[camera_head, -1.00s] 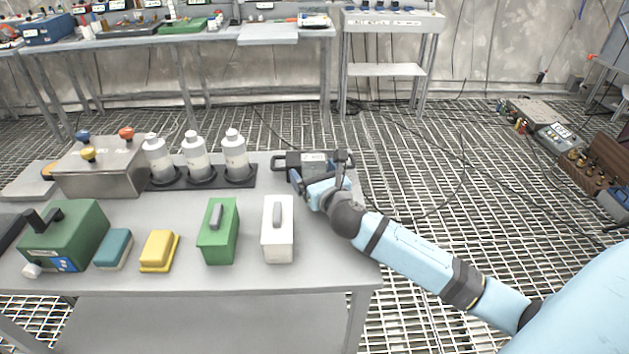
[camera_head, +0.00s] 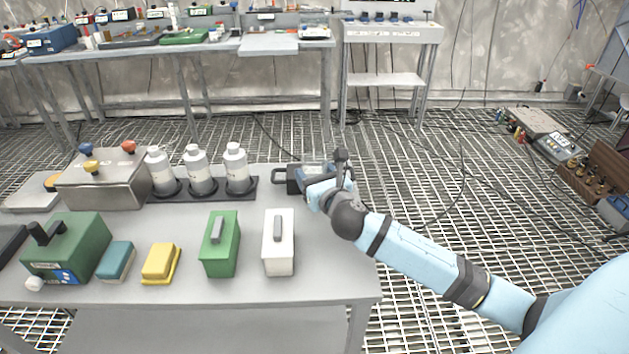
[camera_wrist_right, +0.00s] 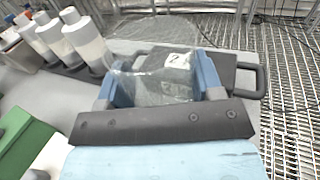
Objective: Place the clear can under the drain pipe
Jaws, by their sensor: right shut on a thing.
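A clear can (camera_wrist_right: 160,45) shows in the right wrist view as a see-through, round-rimmed shape. My right gripper (camera_wrist_right: 165,85) is shut on it, with a blue finger on each side. In the head view the right gripper (camera_head: 325,183) is at the table's far right corner, and the can is too transparent there to outline surely. A dark box with handles (camera_head: 285,176), also in the wrist view (camera_wrist_right: 225,70), lies behind and beneath the can. I cannot make out a drain pipe for certain. My left gripper is not in view.
The grey table (camera_head: 190,285) holds a metal box with coloured knobs (camera_head: 100,180), bottles in a black rack (camera_head: 205,190), a green machine (camera_head: 68,245), sponge-like blocks (camera_head: 160,262), a green box (camera_head: 220,245) and a white box (camera_head: 279,245). Mesh floor lies to the right.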

